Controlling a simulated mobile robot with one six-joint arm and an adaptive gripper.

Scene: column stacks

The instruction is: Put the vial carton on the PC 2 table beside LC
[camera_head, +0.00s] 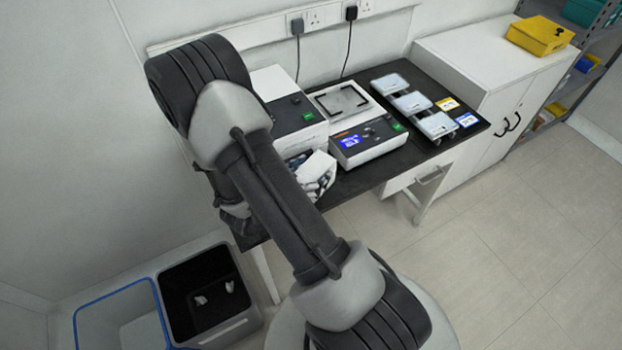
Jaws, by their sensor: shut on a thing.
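My gripper (322,183) is at the front edge of the black-topped table (462,134), mostly behind my arm. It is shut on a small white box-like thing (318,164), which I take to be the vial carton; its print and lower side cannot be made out. The carton is next to the front left corner of an instrument with a blue screen (366,140). I cannot tell whether it touches the table. No PC 2 or LC label is readable from here.
A white and dark-grey instrument (295,112) stands at the table's back left. Several pale plates on stands (411,102) fill the right, beside yellow and blue labels. A white cabinet (490,55) adjoins. Two bins, one blue-rimmed (84,306) and one black (222,328), stand on the floor.

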